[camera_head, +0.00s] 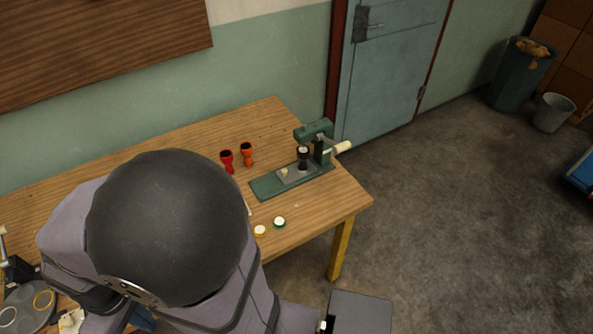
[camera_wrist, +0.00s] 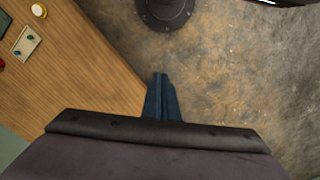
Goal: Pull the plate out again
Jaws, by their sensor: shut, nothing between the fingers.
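A green press (camera_head: 316,145) with a cream handle stands near the table's right end in the head view. A grey plate (camera_head: 297,172) with a small pale knob lies on its green base, its inner end under the dark ram. The plate seems to be partly in under the ram; how far is too small to tell. My gripper (camera_wrist: 160,80) has its blue fingers together and empty in the wrist view, over the table's edge and the floor. My arm hides much of the table in the head view.
A red goblet drum (camera_head: 227,161) and an orange one (camera_head: 247,154) stand left of the press. A yellow-rimmed disc (camera_head: 260,231) and a green-rimmed disc (camera_head: 279,222) lie in front. A grey round tray (camera_head: 14,322) with rings is at bottom left. Table (camera_head: 240,117) behind the drums is clear.

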